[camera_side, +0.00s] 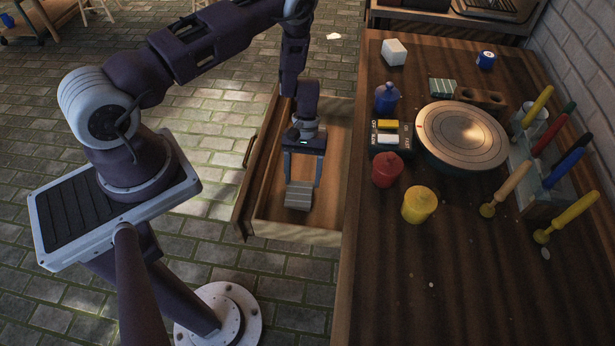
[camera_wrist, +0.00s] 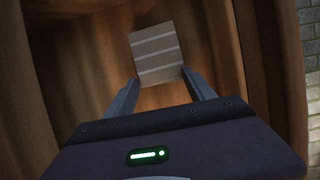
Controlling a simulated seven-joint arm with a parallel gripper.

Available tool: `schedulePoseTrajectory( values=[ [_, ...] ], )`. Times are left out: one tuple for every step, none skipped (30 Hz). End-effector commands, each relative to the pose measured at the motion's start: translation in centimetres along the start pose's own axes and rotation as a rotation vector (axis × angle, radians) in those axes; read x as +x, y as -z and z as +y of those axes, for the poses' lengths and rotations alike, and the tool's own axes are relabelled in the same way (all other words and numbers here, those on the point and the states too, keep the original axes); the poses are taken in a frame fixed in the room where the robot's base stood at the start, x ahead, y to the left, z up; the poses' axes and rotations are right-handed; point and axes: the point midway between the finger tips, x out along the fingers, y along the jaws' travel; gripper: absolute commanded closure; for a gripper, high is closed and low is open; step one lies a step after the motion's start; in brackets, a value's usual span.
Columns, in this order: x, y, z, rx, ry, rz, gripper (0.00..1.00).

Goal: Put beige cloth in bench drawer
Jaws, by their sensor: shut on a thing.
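The beige cloth (camera_side: 299,195), a small folded square with pale stripes, is at my gripper's fingertips inside the open bench drawer (camera_side: 272,207). My gripper (camera_side: 301,184) points down into the drawer and is shut on the near edge of the cloth. In the wrist view the cloth (camera_wrist: 157,52) extends beyond the fingertips (camera_wrist: 160,80), with wooden drawer walls around it. I cannot tell whether the cloth touches the drawer floor.
The bench top (camera_side: 450,290) is to the right of the drawer. It carries a round turntable (camera_side: 462,135), blue (camera_side: 387,98), red (camera_side: 387,170) and yellow (camera_side: 419,205) pots, a striped greenish cloth (camera_side: 442,88), a white block (camera_side: 394,52) and a rack of brushes (camera_side: 540,175).

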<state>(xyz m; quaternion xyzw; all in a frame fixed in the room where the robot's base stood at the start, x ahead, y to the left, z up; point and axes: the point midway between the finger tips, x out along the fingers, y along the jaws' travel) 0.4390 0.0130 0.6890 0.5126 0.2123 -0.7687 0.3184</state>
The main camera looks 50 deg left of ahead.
Motion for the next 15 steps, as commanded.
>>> schedulePoseTrajectory(
  values=[
    [0.84,0.32,-0.01,-0.001,0.001,-0.001,0.76],
    [1.15,0.47,0.00,-0.001,0.000,0.000,0.76],
    [1.45,0.60,0.00,0.000,0.000,0.000,0.76],
    [1.54,0.66,0.02,0.000,0.000,0.001,0.76],
    [1.55,0.68,0.03,0.001,-0.001,0.001,0.76],
    [1.53,0.68,0.04,0.001,-0.001,0.001,0.76],
    [1.51,0.68,0.04,0.001,-0.001,0.001,0.76],
    [1.50,0.67,0.04,0.000,-0.001,0.001,0.76],
    [1.49,0.67,0.04,0.000,-0.001,0.001,0.76],
    [1.49,0.67,0.04,0.000,-0.001,0.001,0.76],
    [1.52,0.68,0.04,0.000,-0.001,0.001,0.76],
    [1.61,0.71,0.03,0.000,-0.001,0.001,0.76],
    [1.69,0.75,0.04,0.000,-0.001,0.001,0.76],
    [1.65,0.74,0.05,0.000,-0.001,0.001,0.31],
    [1.64,0.74,0.04,0.000,-0.001,0.001,0.24]
  ],
)
